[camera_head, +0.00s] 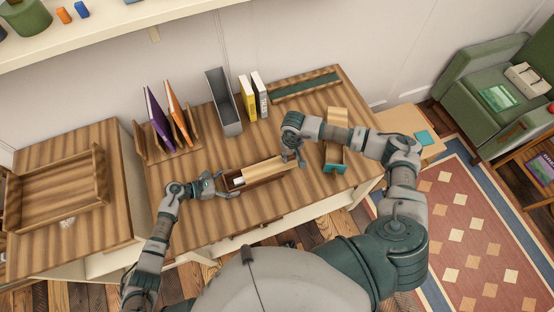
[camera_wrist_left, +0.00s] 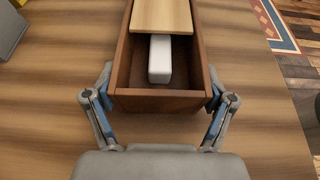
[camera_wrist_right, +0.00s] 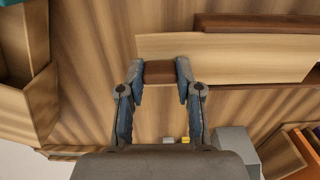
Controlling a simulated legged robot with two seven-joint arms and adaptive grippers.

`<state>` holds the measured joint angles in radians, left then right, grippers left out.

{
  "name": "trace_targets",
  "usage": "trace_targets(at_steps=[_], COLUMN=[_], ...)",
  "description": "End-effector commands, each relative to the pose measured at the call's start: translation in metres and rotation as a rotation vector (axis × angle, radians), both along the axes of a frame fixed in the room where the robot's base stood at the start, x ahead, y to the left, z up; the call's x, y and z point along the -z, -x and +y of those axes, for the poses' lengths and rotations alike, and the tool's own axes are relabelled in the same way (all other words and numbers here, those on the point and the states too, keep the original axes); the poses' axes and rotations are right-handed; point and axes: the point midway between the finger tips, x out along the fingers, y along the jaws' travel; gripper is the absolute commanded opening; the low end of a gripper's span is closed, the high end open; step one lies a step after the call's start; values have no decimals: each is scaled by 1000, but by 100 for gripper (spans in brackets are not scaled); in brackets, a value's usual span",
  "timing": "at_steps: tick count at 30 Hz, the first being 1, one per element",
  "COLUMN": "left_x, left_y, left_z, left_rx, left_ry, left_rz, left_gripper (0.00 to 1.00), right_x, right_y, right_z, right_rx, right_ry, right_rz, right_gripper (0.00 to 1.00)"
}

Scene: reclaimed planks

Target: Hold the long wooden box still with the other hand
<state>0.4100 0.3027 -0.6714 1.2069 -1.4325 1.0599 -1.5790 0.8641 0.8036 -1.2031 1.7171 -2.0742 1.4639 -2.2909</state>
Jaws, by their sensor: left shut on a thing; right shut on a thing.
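The long wooden box (camera_head: 264,182) is dark reddish brown and lies on the desk under a light wooden lid (camera_head: 268,166). The lid is partly slid toward the right, leaving the left end open. A white object (camera_wrist_left: 160,58) lies inside that end. My left gripper (camera_head: 222,186) is shut on the box's left end, one finger on each side wall, as the left wrist view (camera_wrist_left: 160,96) shows. My right gripper (camera_head: 299,162) is at the lid's right end.
A small wooden holder (camera_head: 335,148) stands to the right of my right gripper. Behind are a grey bin (camera_head: 225,102), upright books (camera_head: 253,95), a rack with folders (camera_head: 165,125) and a long tray (camera_head: 305,87). Desk surface beside the box's left end is bare.

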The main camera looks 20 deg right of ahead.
Motion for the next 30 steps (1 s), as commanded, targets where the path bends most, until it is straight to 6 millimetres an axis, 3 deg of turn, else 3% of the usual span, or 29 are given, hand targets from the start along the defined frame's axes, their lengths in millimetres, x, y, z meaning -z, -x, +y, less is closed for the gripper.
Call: trace_targets(at_steps=[1, 6, 17, 18, 20, 21, 30], left_x=[1, 1, 1, 1, 1, 1, 1], left_y=[0, 0, 0, 0, 0, 0, 0], left_z=[1, 1, 1, 1, 1, 1, 1], left_rx=[1, 1, 1, 1, 1, 1, 0], left_ry=[-2, -2, -2, -2, -2, -2, -2], left_rz=[1, 1, 1, 1, 1, 1, 1], left_gripper=[39, 39, 39, 39, 39, 39, 39], right_x=[0, 1, 1, 1, 0, 0, -2], right_y=[0, 0, 0, 0, 0, 0, 0], right_z=[-15, -42, -46, -46, -46, -46, -46], right_rx=[5, 3, 1, 1, 1, 1, 1], right_ry=[6, 4, 1, 1, 1, 1, 0], right_rz=[0, 1, 1, 1, 1, 1, 0], right_gripper=[0, 0, 0, 42, 57, 60, 60])
